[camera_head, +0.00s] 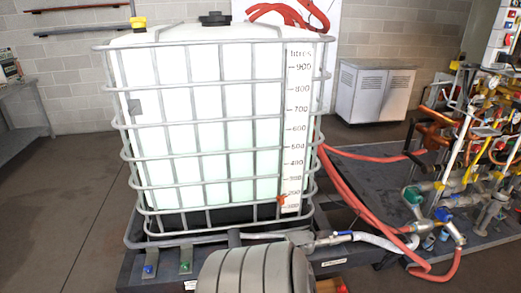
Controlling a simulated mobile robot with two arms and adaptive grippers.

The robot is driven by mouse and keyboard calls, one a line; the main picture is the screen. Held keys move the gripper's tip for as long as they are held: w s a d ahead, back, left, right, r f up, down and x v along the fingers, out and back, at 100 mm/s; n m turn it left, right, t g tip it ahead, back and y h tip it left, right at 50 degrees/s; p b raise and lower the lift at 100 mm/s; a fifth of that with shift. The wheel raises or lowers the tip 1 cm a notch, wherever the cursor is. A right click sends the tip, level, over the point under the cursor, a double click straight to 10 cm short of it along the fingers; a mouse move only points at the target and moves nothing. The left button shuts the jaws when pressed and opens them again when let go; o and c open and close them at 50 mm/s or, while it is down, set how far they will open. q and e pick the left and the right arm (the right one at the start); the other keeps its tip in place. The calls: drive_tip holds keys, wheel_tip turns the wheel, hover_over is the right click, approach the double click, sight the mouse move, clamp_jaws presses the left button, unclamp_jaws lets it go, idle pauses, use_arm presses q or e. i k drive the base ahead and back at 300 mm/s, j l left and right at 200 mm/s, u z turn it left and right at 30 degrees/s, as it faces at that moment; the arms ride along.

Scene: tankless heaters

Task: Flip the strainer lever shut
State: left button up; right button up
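No part of the view carries a label for the strainer, so I cannot tell for sure which lever is its own. A small blue lever (342,233) lies roughly level along a grey pipe fitting (301,238) at the front right foot of the caged tank. More valves with blue and green handles sit on the pipework at the right, among them a blue handle (443,214) and a green one (411,194). They are too small to tell open from shut. Neither of my grippers is in view.
A large white tank (210,110) in a metal cage stands on a dark base. Red hoses (345,185) run from it to a crowded pipe rack (480,150) at the right. A grey cabinet (385,92) stands behind. The floor at the left is clear.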

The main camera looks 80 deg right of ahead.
sight(344, 233)
drive_tip(key=z, duration=2.15)
drive_tip(key=i+l+z, duration=0.15)
drive_tip(key=z, duration=0.3)
drive_tip(key=i+l+z, duration=0.2)
drive_tip(key=z, duration=0.25)
drive_tip(key=i+l+z, duration=0.15)
drive_tip(key=z, duration=0.3)
drive_tip(key=i, duration=0.05)
